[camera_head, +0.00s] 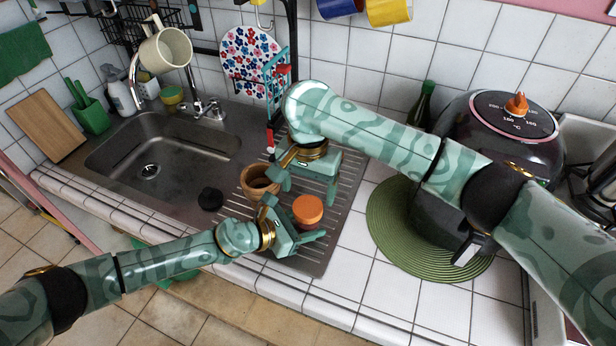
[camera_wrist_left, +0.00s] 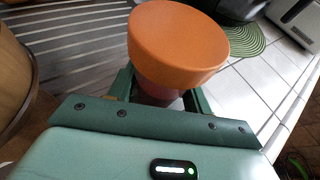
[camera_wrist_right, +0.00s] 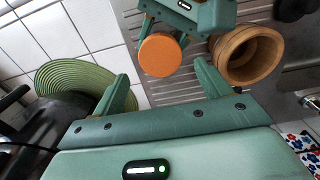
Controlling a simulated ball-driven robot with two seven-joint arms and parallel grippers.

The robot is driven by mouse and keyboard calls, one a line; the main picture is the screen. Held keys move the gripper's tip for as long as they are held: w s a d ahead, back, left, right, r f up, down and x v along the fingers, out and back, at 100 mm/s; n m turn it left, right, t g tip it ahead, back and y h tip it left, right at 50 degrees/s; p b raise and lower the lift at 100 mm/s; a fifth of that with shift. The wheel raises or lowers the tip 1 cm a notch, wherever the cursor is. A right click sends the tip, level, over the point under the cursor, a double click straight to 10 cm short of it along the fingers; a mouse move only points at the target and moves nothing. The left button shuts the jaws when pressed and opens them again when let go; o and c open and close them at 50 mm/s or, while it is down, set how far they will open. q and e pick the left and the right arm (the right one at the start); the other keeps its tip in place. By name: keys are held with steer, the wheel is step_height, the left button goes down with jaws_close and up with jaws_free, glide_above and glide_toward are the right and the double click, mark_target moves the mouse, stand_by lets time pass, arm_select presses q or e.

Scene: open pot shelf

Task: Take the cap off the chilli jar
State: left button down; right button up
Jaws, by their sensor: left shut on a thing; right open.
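The chilli jar wears a wide orange cap (camera_head: 308,209). The cap also shows in the left wrist view (camera_wrist_left: 178,42) and in the right wrist view (camera_wrist_right: 160,55). My left gripper (camera_head: 291,228) is shut on the jar's reddish body (camera_wrist_left: 158,93), just below the cap; the cap sits on the jar, which looks tilted in the left wrist view. Most of the body is hidden by the cap and fingers. My right gripper (camera_head: 308,186) is open and empty, behind the cap in the head view. In the right wrist view the cap lies beyond its spread fingers (camera_wrist_right: 166,85).
An open wooden pot (camera_head: 258,184) stands close left of the grippers on the ribbed drainboard (camera_head: 345,195). A dark round thing (camera_head: 210,199) lies by the sink (camera_head: 150,150). A green round mat (camera_head: 385,225) under a dark cooker (camera_head: 500,130) is to the right.

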mark_target(308, 206)
step_height(308, 206, down, 5)
steer(key=shift+f, duration=0.15)
